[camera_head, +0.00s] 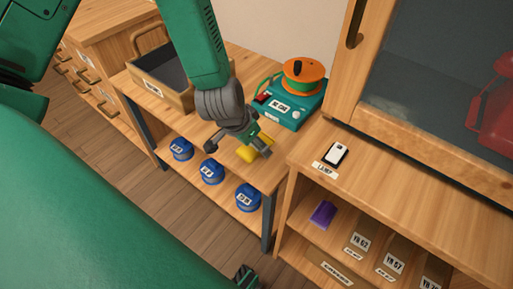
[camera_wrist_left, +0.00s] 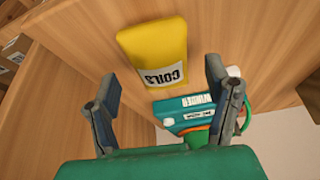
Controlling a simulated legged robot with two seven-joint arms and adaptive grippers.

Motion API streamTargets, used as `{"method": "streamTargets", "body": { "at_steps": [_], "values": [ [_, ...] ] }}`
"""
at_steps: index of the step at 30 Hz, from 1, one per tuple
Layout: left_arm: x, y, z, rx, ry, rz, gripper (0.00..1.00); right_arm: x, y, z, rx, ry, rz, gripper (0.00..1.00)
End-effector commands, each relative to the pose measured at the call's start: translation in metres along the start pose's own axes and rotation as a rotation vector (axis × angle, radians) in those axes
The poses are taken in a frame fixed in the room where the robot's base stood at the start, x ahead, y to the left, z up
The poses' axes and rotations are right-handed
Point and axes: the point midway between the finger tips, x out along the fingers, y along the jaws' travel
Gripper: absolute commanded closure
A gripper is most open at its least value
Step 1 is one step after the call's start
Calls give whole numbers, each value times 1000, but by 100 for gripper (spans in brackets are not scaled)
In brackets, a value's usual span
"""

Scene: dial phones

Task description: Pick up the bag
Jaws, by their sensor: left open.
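A yellow bag (camera_head: 254,148) lies on the wooden bench top, partly hidden behind my left gripper in the head view. The left wrist view shows the bag (camera_wrist_left: 152,42) as a rounded yellow block with a white "COILS" label, ahead of the fingers. My left gripper (camera_head: 238,149) is open above the bench beside the bag. In the left wrist view its two fingers (camera_wrist_left: 162,82) are spread wide with nothing between them, and the bag is beyond the tips.
A teal winder (camera_head: 292,111) with an orange spool (camera_head: 302,75) stands behind the bag. An open wooden tray (camera_head: 180,98) is at the left. Blue spools (camera_head: 211,172) sit on the shelf below. A cabinet (camera_head: 400,130) and a shelf unit (camera_head: 400,195) flank the right.

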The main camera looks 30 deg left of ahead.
Motion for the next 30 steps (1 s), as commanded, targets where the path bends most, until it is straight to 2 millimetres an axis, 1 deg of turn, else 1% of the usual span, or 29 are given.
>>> {"method": "streamTargets", "body": {
  "at_steps": [1, 4, 7, 13, 14, 15, 17, 18, 26, 29, 30],
  "values": [
    [12, 0, 2, -3, -2, 0, 28, 6, 0, 0, 0, 0, 0, 60],
    [22, 0, 1, -2, -1, 0, 28, 9, 0, 1, 0, 0, 0, 60],
    [25, 0, 0, -1, 1, 0, 28, 10, 0, 1, 0, 0, 0, 60],
    [24, 0, 0, -1, 1, 0, 28, 9, 0, 0, 0, 0, 0, 60],
    [24, 0, 0, -1, 0, 0, 39, 9, 0, 0, 0, 0, 0, 60],
    [24, 0, 0, -1, 0, 0, 53, 9, 0, 0, 0, 0, 0, 60],
    [24, 0, 0, -1, 0, 0, 74, 9, 0, 0, 0, 0, 0, 60],
    [24, 0, 0, -1, 0, 0, 83, 9, 0, 0, 0, 0, 0, 60],
    [24, 0, 0, -1, 0, 0, 83, 9, 0, 0, 0, 0, 0, 60],
    [19, 0, -3, 0, 1, -1, 83, 6, 0, 0, 0, 0, 0, 60],
    [14, 0, -5, 0, 2, -1, 83, 4, 0, 0, 0, 0, 0, 60]
  ]
}}
